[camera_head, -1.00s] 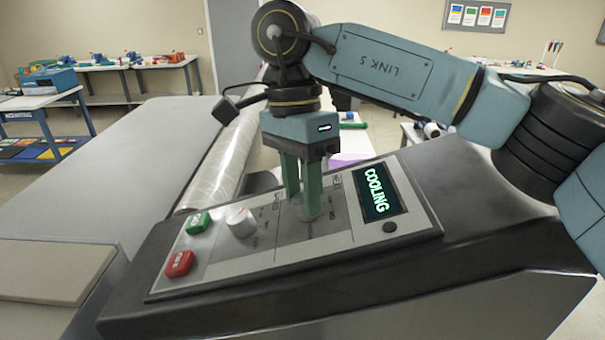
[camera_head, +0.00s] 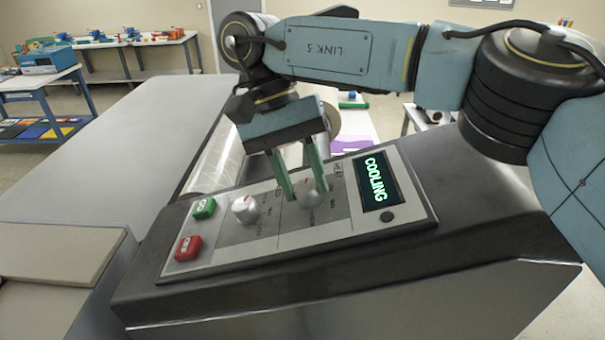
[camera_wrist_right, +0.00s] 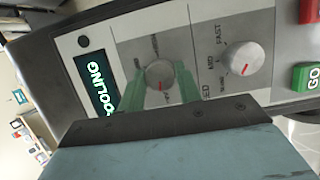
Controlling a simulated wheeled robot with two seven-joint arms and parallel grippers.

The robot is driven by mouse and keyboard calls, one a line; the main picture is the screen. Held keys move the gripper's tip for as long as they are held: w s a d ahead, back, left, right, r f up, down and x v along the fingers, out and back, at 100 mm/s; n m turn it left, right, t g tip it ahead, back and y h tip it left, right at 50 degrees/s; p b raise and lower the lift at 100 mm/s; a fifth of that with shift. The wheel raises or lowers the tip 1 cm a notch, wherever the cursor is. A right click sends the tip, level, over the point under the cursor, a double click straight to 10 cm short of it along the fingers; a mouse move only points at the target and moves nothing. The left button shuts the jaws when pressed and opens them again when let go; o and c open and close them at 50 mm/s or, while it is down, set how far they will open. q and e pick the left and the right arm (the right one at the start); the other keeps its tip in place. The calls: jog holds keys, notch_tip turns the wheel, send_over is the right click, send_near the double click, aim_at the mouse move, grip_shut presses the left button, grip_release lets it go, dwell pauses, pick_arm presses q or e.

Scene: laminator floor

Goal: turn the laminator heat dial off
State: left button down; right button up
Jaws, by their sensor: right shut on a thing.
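The heat dial (camera_head: 308,192) is a round silver knob on the laminator's sloped control panel (camera_head: 345,228), left of the lit display (camera_head: 375,181) that reads COOLING. My right gripper (camera_head: 305,197) is shut on the heat dial, with a green finger on either side of it. The dial (camera_wrist_right: 160,75) shows between the fingers in the right wrist view, its red mark toward the gripper's body; the small lettering around it is hard to read. My left gripper is not in view.
The speed dial (camera_head: 244,209), the green GO button (camera_head: 204,208) and a red button (camera_head: 188,247) sit left of the heat dial. A round dark button (camera_head: 387,217) is below the display. A clear film roll (camera_head: 215,160) lies behind the panel.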

jog(key=shift+n+h, duration=0.3)
jog(key=shift+n, duration=0.8)
jog(key=o, duration=1)
